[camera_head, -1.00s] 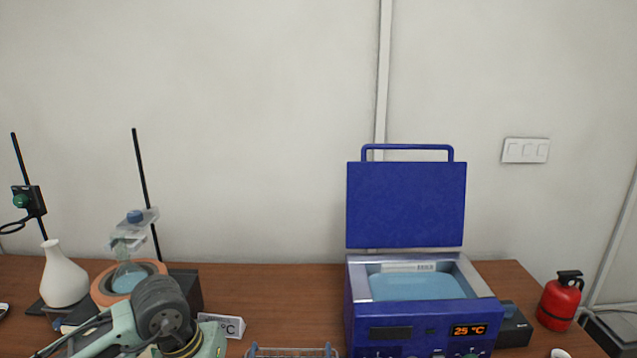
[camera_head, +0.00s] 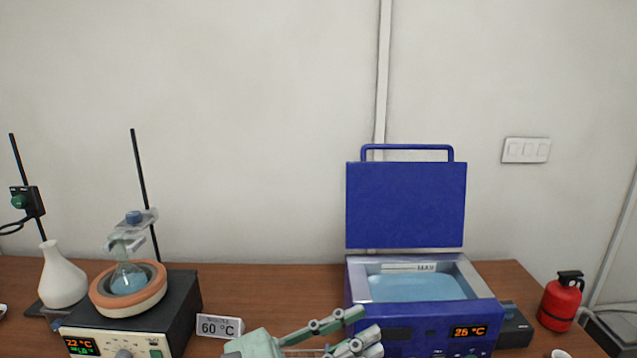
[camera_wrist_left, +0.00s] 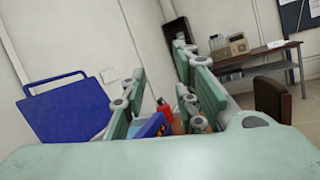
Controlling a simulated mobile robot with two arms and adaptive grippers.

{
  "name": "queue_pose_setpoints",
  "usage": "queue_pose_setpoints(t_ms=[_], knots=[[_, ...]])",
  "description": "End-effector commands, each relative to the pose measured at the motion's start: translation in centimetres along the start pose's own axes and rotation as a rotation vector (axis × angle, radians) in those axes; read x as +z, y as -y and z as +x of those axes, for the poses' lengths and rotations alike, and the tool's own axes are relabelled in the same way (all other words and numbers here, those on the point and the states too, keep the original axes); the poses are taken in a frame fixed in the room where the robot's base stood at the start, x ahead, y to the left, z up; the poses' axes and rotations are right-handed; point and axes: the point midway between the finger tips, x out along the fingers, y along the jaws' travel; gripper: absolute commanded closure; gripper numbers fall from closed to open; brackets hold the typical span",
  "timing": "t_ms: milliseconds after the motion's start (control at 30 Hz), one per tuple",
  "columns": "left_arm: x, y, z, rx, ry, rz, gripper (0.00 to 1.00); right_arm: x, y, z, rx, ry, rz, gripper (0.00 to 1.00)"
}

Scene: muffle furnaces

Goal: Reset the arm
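My left gripper (camera_head: 367,330) is low in the head view, in front of the blue water bath (camera_head: 406,205), with its fingers toward the right. Its two green fingers are spread apart, and nothing shows held between them. The gripper also shows in the left wrist view (camera_wrist_left: 161,68), fingers apart, with the blue lid (camera_wrist_left: 68,112) to their left. In the head view the fingers cover part of the bath's front left corner. I cannot tell whether they touch it. My right gripper is not in view.
At left stand a heating mantle (camera_head: 150,298) with a clamped flask (camera_head: 128,279), a white vase-shaped bottle (camera_head: 62,278) and a "60 °C" sign (camera_head: 219,326). A red extinguisher (camera_head: 560,301) stands at right. Bare tabletop (camera_head: 270,285) lies between mantle and bath.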

Motion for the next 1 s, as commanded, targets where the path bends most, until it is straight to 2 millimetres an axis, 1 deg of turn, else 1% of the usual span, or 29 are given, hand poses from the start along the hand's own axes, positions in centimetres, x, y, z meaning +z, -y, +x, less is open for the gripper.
queue_pose_setpoints(t_ms=[33, 67, 100, 167, 200, 267, 300, 367, 400, 467, 500, 567, 600, 667, 700, 733, 767, 800, 867, 900, 967, 1000], knots=[[1.2, -2.2, -0.8, 0.138, 0.084, -0.193, 0.73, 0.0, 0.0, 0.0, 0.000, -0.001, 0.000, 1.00], [1.7, -3.6, -1.5, 0.219, 0.134, -0.309, 0.73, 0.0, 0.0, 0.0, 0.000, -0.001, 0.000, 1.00], [1.9, -5.7, -2.9, 0.329, 0.201, -0.464, 0.73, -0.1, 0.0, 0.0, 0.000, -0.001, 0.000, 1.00], [1.4, -8.5, -5.5, 0.492, 0.304, -0.698, 0.73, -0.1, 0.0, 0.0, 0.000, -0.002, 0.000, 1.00], [0.6, -10.2, -7.6, 0.601, 0.374, -0.851, 0.73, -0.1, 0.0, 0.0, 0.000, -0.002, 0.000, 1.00], [-1.5, -12.0, -11.2, 0.767, 0.480, -1.079, 0.73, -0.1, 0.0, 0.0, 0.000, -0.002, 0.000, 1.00], [-3.3, -12.7, -13.7, 0.876, 0.551, -1.219, 0.73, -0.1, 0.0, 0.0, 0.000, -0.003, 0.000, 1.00], [-6.1, -12.9, -17.3, 1.032, 0.653, -1.410, 0.73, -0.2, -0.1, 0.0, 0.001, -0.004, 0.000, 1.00], [-8.1, -12.5, -19.7, 1.135, 0.719, -1.528, 0.73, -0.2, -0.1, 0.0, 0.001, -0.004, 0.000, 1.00], [-11.1, -11.3, -23.0, 1.288, 0.819, -1.687, 0.73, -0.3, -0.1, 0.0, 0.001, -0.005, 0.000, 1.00], [-13.0, -10.0, -25.1, 1.391, 0.885, -1.783, 0.73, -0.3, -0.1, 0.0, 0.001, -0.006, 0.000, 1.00], [-15.6, -7.6, -27.9, 1.546, 0.983, -1.910, 0.73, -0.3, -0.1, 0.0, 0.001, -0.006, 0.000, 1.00], [-17.1, -5.8, -29.6, 1.646, 1.046, -1.982, 0.73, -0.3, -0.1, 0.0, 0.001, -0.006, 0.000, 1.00], [-19.0, -3.0, -31.6, 1.789, 1.131, -2.067, 0.73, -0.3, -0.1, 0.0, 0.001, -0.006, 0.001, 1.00], [-19.9, -1.2, -32.7, 1.874, 1.183, -2.109, 0.73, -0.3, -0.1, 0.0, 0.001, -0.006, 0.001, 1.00], [-20.4, 0.1, -33.4, 1.933, 1.218, -2.136, 0.73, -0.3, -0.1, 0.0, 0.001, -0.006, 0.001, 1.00], [-21.0, 1.4, -34.1, -1.929, -1.211, 2.088, 0.73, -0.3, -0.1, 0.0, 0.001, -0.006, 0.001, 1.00], [-21.5, 3.0, -34.9, -1.903, -1.191, 2.008, 0.73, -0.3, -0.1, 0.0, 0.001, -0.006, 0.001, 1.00], [-22.1, 5.4, -35.8, -1.869, -1.161, 1.899, 0.73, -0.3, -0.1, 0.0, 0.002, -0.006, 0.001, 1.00], [-22.4, 7.0, -36.4, -1.848, -1.142, 1.828, 0.73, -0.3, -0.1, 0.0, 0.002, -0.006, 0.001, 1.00], [-22.7, 9.2, -37.1, -1.820, -1.116, 1.731, 0.73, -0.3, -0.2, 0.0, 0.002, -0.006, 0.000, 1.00], [-22.8, 10.6, -37.5, -1.802, -1.099, 1.670, 0.73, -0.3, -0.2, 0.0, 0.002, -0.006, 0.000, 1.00]])
